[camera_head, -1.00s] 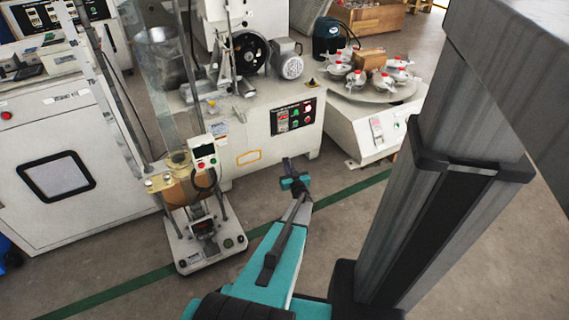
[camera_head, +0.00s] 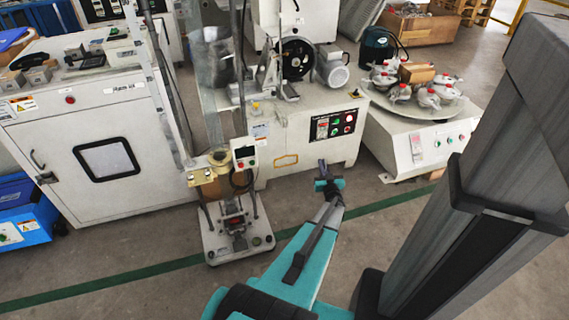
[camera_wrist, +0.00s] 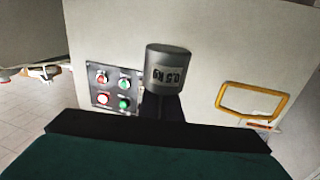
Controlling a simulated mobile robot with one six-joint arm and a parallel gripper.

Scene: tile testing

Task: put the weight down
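The weight (camera_wrist: 168,72) is a grey cylinder marked 0.5 kg, seen in the wrist view above my gripper (camera_wrist: 162,106). The dark fingers meet its lower part, and it looks held up clear of any surface. The fingertips are partly hidden behind the dark and teal gripper body. In the head view my gripper (camera_head: 325,172) is at the end of the teal arm, in front of the white machine. The weight is too small to make out clearly there.
A white machine (camera_head: 285,158) with a button panel (camera_head: 333,125) stands ahead. A tall test stand (camera_head: 238,240) is on the left, with a white cabinet (camera_head: 60,190) beyond. A round turntable (camera_head: 425,105) with several fittings is at right. The floor (camera_head: 400,235) nearby is clear.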

